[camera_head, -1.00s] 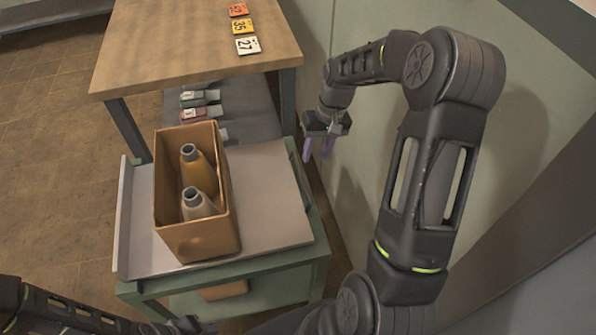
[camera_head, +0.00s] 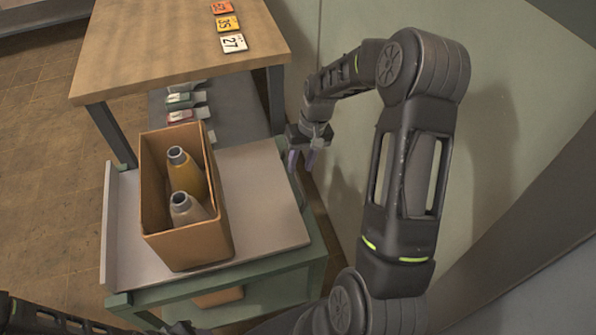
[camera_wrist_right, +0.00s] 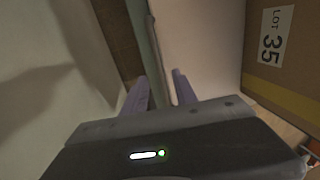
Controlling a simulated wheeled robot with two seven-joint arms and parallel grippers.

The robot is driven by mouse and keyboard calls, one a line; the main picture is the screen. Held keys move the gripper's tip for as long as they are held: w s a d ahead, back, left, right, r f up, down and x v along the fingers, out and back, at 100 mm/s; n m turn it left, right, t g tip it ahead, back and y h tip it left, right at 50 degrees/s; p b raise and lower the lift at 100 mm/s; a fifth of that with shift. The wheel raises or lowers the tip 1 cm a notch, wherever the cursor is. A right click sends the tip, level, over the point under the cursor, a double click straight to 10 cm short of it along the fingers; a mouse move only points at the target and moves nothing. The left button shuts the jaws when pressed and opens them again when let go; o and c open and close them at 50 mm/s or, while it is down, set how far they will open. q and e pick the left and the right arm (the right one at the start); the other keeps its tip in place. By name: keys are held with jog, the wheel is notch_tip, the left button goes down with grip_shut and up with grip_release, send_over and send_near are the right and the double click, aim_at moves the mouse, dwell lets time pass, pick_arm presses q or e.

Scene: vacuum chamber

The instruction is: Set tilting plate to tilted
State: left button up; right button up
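The tilting plate (camera_head: 262,205) is a pale flat board on a green stand (camera_head: 318,246), with a raised lip along its left edge. It looks flat, not visibly tilted. An open brown box (camera_head: 192,247) stands on it, holding a yellow bottle (camera_head: 184,176) and a grey-topped bottle (camera_head: 188,210). My right gripper (camera_head: 302,160) is at the plate's far right corner, by the stand's edge. In the right wrist view its two purple fingers (camera_wrist_right: 160,92) are apart, with the stand's edge rail (camera_wrist_right: 154,60) running between them. Contact is unclear. My left gripper is out of frame.
A wooden table (camera_head: 170,50) with numbered cards (camera_head: 229,25) stands behind. A lower grey shelf (camera_head: 238,105) holds several small items. A pale green wall (camera_head: 350,200) is close on the right. The box shows a "LOT 35" label (camera_wrist_right: 275,36).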

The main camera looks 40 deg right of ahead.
aim_at(297, 177)
jog(key=shift+w+a+f, duration=0.1)
jog(key=shift+a+f, duration=0.1)
jog(key=shift+f, duration=0.8)
jog(key=shift+w+a+f, duration=0.1)
jog(key=shift+a+f, duration=0.05)
jog(key=shift+f, duration=0.8)
grip_shut()
